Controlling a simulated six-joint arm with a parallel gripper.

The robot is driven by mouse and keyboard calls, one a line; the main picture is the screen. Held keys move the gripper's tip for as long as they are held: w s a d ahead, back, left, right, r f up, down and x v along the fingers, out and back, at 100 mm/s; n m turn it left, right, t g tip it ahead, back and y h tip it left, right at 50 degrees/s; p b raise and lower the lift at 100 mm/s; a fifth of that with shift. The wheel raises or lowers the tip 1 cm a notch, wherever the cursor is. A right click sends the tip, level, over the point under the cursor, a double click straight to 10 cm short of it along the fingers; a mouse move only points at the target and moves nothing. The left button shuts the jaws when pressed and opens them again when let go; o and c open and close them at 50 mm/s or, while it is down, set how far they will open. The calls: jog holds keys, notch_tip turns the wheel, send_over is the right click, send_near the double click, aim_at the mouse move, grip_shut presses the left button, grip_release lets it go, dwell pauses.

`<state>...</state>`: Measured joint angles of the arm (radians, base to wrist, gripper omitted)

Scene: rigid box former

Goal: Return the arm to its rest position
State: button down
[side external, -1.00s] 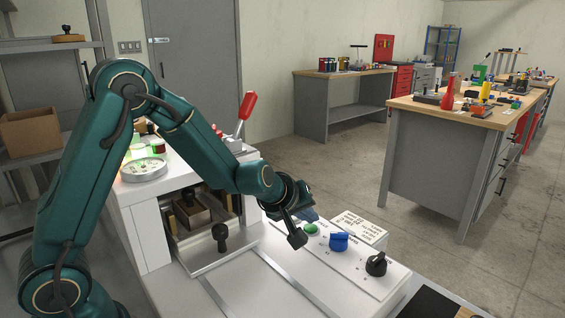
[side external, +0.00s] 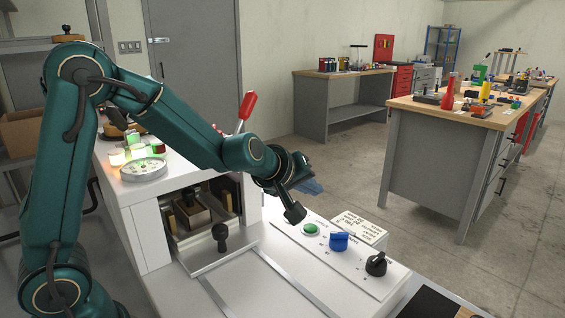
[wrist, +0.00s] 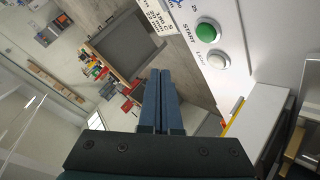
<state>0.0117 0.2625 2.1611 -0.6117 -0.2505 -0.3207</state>
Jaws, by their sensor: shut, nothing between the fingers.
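My gripper (side external: 308,187) is in the air above the control panel of the white box former (side external: 150,225), apart from the panel. In the wrist view its two blue fingers (wrist: 160,100) are together, with nothing between them. In the side view my own wrist partly hides the fingers. The green start button (side external: 311,230) is below my gripper; it also shows in the wrist view (wrist: 206,31). A blue knob (side external: 339,241) and a black knob (side external: 376,264) are to its right on the panel.
A red-handled lever (side external: 246,108) stands up behind my forearm. A round dial (side external: 144,169) and lit lamps are on top of the machine. A black-knobbed handle (side external: 221,235) is at the front opening. The workbench (side external: 440,140) at right is well away across clear floor.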

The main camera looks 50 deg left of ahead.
jog(key=s+d+r+m+h, duration=0.3)
jog(key=s+d+r+m, duration=0.25)
jog(key=s+r, duration=0.45)
jog(key=s+a+f+m+g, duration=0.1)
jog(key=s+f+m+g, duration=0.1)
jog(key=s+f, duration=0.2)
jog(key=s+a+f+m+g+y, duration=0.1)
jog(key=s+f, duration=0.4)
jog(key=s, duration=0.6)
jog(key=m+g, duration=0.1)
jog(key=m, duration=0.1)
jog(key=shift+s+m+g, duration=0.3)
jog(key=shift+m+g, duration=0.05)
jog(key=shift+g, duration=0.05)
